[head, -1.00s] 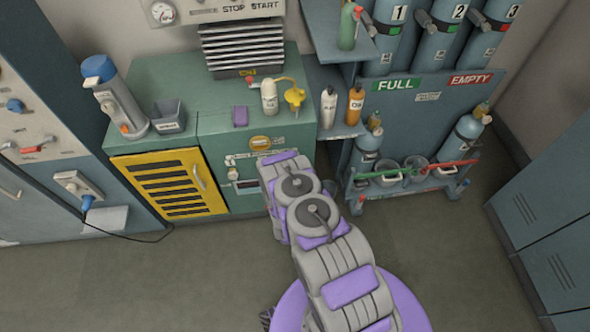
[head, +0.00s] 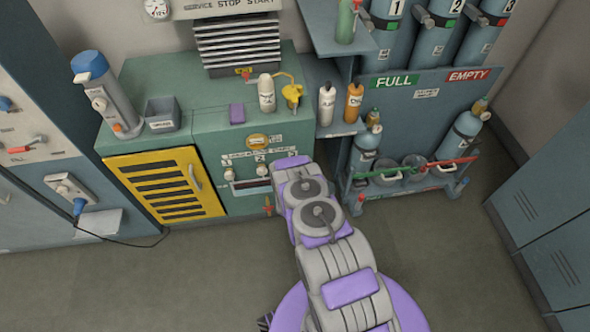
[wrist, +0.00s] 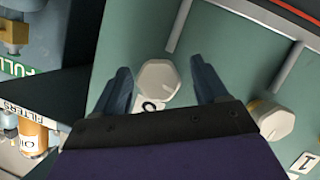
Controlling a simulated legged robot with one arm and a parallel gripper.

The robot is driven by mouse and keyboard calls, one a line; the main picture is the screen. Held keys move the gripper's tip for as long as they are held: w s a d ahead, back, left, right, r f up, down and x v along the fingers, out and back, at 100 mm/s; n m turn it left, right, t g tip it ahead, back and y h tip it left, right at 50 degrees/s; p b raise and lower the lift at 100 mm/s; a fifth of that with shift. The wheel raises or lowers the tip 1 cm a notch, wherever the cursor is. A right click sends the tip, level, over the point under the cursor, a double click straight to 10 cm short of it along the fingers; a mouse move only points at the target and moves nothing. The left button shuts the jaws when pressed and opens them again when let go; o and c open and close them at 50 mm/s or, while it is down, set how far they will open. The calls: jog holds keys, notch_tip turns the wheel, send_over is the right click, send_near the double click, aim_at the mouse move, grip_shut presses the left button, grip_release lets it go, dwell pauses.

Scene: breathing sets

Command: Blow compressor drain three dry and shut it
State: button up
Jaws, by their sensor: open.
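The compressor cabinet (head: 225,150) is green, with a row of pale drain knobs on its front. The left knob (head: 232,175) and another knob (head: 262,170) show in the head view; my arm covers the front to their right. In the wrist view my gripper (wrist: 164,88) is open, its two dark fingers on either side of a pale faceted knob (wrist: 157,78). I cannot tell whether they touch it. Its label is partly hidden by my gripper and I cannot read it. A second knob (wrist: 270,118) stands to the right, near a label that seems to read 1.
A yellow louvred panel (head: 165,185) is left of the knobs. A white bottle (head: 266,93) and yellow funnel (head: 292,93) stand on the cabinet. A shelf with an orange bottle (head: 354,102) is to the right, before the gas cylinder rack (head: 420,130). The floor in front is clear.

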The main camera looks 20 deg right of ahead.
jog(key=shift+w+a, duration=0.15)
jog(key=shift+a, duration=0.35)
jog(key=shift+d, duration=0.5)
jog(key=shift+d+f, duration=0.15)
jog(key=shift+d, duration=0.4)
jog(key=c, duration=0.3)
jog(key=shift+c, duration=0.7)
jog(key=shift+a, duration=0.65)
jog(key=c, duration=0.5)
jog(key=shift+c, duration=0.5)
jog(key=shift+d, duration=0.15)
